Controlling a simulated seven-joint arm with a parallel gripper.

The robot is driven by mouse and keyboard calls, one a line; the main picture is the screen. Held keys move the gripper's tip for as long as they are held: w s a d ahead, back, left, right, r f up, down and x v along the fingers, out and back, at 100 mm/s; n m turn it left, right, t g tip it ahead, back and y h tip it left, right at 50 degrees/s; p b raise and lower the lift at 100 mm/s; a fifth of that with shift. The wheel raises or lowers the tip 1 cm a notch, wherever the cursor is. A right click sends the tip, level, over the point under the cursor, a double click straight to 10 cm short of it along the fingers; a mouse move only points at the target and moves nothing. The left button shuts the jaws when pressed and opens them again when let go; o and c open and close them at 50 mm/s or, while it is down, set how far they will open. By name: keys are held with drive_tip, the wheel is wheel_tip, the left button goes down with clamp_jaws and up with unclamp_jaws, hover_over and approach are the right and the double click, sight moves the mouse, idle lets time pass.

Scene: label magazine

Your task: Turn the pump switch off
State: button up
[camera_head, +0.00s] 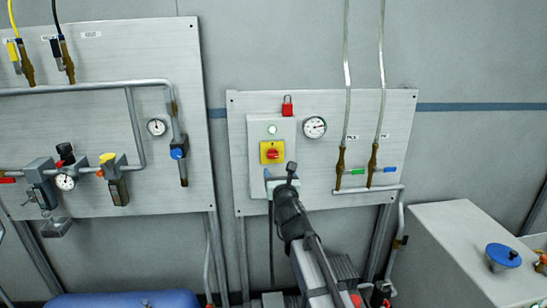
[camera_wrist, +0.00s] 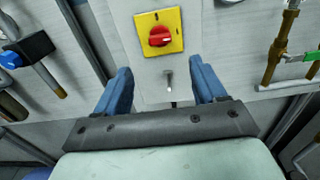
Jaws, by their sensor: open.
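The pump switch (camera_head: 272,153) is a red rotary knob on a yellow square plate, on a light grey box fixed to the right wall panel. In the wrist view the switch (camera_wrist: 159,36) is ahead of my gripper, at the top centre. Its red handle lies roughly sideways with a white mark. My gripper (camera_wrist: 160,82) has two blue fingers spread apart with nothing between them. In the head view my gripper (camera_head: 279,176) is just below the yellow plate, partly hidden by my arm. The fingers appear apart from the knob.
A green lamp (camera_head: 272,130) glows above the switch, and a red padlock (camera_head: 287,109) hangs on top of the box. A gauge (camera_head: 314,127) and pipes with a green-handled valve (camera_head: 356,172) are to the right. A small metal peg (camera_wrist: 168,80) sits below the switch.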

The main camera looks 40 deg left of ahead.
sight(273, 156)
drive_tip(key=x, duration=1.3)
drive_tip(key=shift+w+a, duration=0.15)
drive_tip(key=c, duration=1)
drive_tip(key=shift+o, duration=0.2)
